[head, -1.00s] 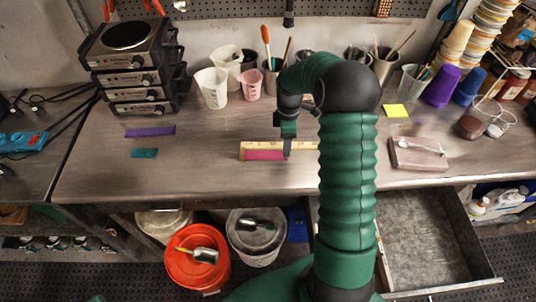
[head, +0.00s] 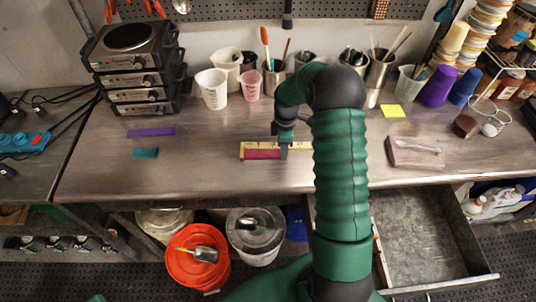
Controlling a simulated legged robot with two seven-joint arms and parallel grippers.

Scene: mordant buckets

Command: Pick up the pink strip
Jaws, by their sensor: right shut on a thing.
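The pink strip (head: 262,154) lies along a yellow ruler (head: 250,145) on the metal bench, left of my green right arm. My right gripper (head: 284,152) points down at the strip's right end and is shut on the strip there. The fingertips are small and partly dark in the head view. The strip looks level and at or very near the bench top; I cannot tell if it is clear of it. My left gripper does not show.
A purple strip (head: 151,132) and a teal strip (head: 145,153) lie on the bench (head: 200,177) at left. Cups and hot plates (head: 135,60) stand behind. A pinkish block (head: 415,153) sits at right. An open drawer (head: 425,240) juts out below; an orange bucket (head: 180,268) is on the floor.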

